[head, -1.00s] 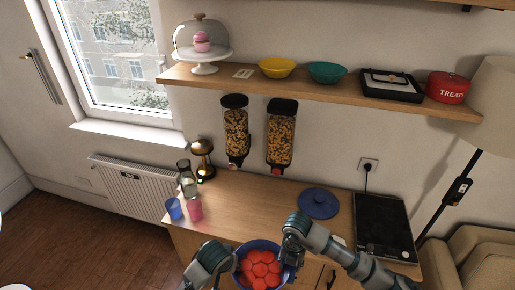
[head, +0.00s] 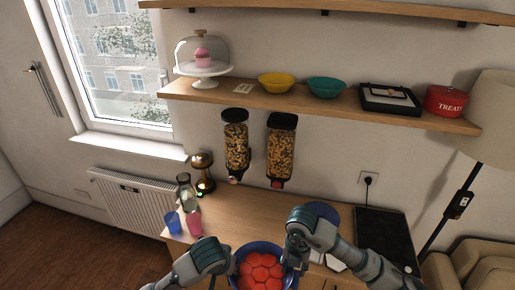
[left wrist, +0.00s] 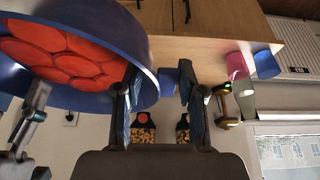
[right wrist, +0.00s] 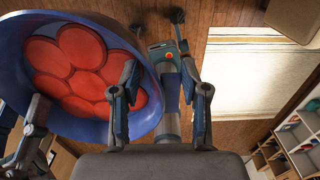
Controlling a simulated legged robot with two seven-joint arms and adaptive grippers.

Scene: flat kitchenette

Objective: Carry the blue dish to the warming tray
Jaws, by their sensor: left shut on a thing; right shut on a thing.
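The blue dish (head: 239,258) is a round bowl full of red round pieces, level at the bottom of the head view, at the counter's front edge. My left gripper (head: 223,266) is shut on its left side and my right gripper (head: 295,255) is shut on its right side. The dish also shows in the left wrist view (left wrist: 142,50) and the right wrist view (right wrist: 148,65). The warming tray (head: 384,230) is a flat black plate at the counter's right end, with nothing on it. My right forearm covers its front left part.
A blue lid (head: 324,208) lies on the counter behind my right gripper. A blue cup (head: 172,222), a pink cup (head: 194,222) and a glass bottle (head: 186,186) stand at the left end. Two cereal dispensers (head: 236,143) hang on the wall. The counter's middle is clear.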

